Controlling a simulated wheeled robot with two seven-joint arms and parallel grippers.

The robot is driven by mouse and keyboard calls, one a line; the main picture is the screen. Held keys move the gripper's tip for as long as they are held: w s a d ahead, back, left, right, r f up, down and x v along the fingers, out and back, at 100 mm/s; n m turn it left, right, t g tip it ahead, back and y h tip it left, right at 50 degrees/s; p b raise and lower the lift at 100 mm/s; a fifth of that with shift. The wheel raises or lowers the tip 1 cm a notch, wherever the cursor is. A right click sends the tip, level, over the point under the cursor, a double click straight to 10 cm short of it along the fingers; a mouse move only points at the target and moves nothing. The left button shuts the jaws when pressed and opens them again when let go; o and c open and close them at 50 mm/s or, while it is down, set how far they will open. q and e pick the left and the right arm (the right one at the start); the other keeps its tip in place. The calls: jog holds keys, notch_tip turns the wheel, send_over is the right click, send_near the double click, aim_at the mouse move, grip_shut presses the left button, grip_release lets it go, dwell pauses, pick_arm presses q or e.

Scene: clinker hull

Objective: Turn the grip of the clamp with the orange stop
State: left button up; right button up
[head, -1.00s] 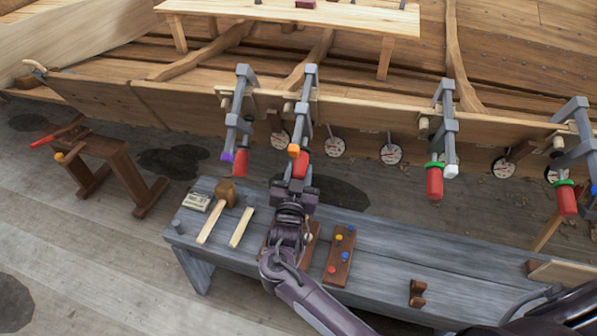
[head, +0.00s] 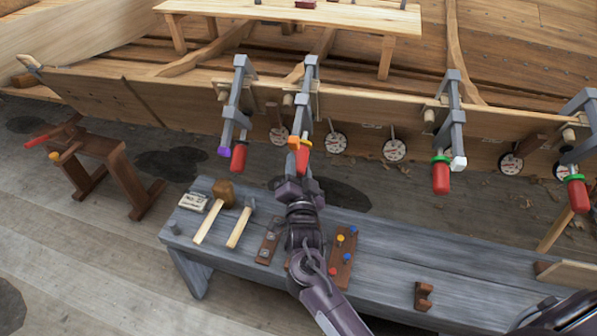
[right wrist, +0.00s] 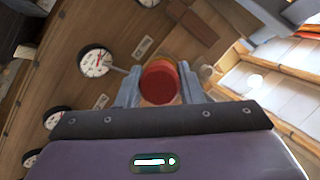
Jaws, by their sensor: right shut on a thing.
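The clamp with the orange stop (head: 294,141) hangs on the plank edge, second from the left. Its grey bar runs down to a red grip (head: 303,158). My right gripper (head: 301,174) reaches up from below and is shut on the red grip. In the right wrist view the round end of the red grip (right wrist: 159,84) sits between the two grey fingers (right wrist: 159,90), which press on its sides. The fingertips are partly hidden in the head view. My left gripper is not in view.
A clamp with a purple stop (head: 224,151) hangs close on the left. Two with green stops hang farther right, one with a red grip (head: 441,178). A grey bench (head: 390,262) below holds mallets, a peg block (head: 342,258) and a brown bracket (head: 423,296). Several dials line the hull.

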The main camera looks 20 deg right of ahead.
aim_at(299, 174)
jog(key=shift+m+t+y+b, duration=0.3)
jog(key=shift+m+b, duration=0.15)
jog(key=shift+m, duration=0.05)
dwell(0.3)
jog(key=o, duration=1)
jog(key=shift+s, duration=0.1)
jog(key=shift+s+a+f, duration=0.1)
jog(key=shift+s+f, duration=0.05)
jog(key=shift+s, duration=0.15)
jog(key=b+v, duration=0.1)
jog(key=v, duration=0.6)
